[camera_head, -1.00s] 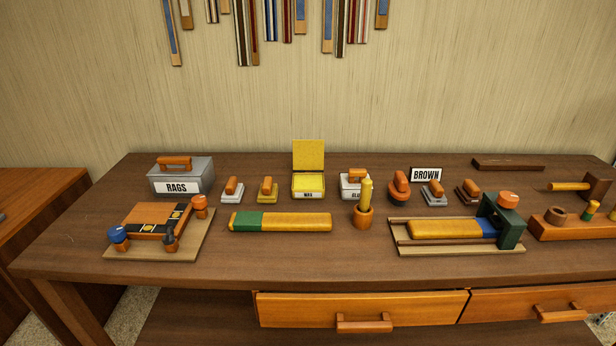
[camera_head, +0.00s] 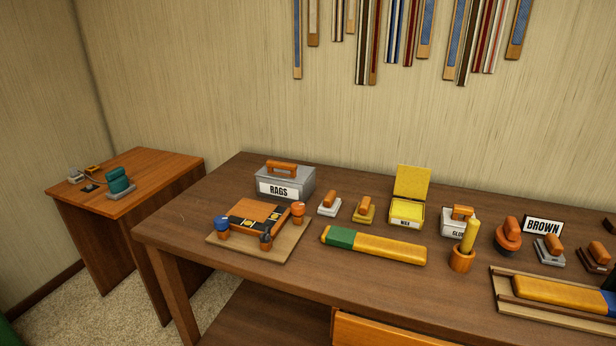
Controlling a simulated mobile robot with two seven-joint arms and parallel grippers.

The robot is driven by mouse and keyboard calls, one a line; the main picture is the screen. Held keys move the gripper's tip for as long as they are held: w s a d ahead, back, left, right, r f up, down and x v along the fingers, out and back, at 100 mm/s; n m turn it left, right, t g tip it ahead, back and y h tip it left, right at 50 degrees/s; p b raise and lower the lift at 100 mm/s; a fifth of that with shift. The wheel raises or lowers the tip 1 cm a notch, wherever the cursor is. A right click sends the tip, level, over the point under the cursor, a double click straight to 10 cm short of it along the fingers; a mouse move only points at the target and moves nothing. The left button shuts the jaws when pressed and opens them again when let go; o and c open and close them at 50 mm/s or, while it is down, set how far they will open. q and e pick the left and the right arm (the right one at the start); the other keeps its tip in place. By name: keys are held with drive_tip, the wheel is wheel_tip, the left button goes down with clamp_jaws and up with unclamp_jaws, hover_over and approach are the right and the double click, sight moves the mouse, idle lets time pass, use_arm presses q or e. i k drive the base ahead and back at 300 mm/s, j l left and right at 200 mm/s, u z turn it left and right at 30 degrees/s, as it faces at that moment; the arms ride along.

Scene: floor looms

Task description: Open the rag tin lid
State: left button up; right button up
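The rag tin (camera_head: 293,189) is a grey metal box with a white RAGS label, near the back left of the brown workbench. Its lid (camera_head: 284,174) lies flat on top and is shut, with an orange bar handle (camera_head: 282,167) on it. Neither of my grippers shows in the head view.
In front of the tin is a board (camera_head: 217,242) with orange and blue knobs. To its right stand small handled blocks (camera_head: 330,206), an open yellow tin (camera_head: 407,211) and a green-and-yellow bar (camera_head: 372,246). A side table (camera_head: 150,172) stands left, across a gap.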

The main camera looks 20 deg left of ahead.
sight(276, 171)
drive_tip(key=u, duration=1.15)
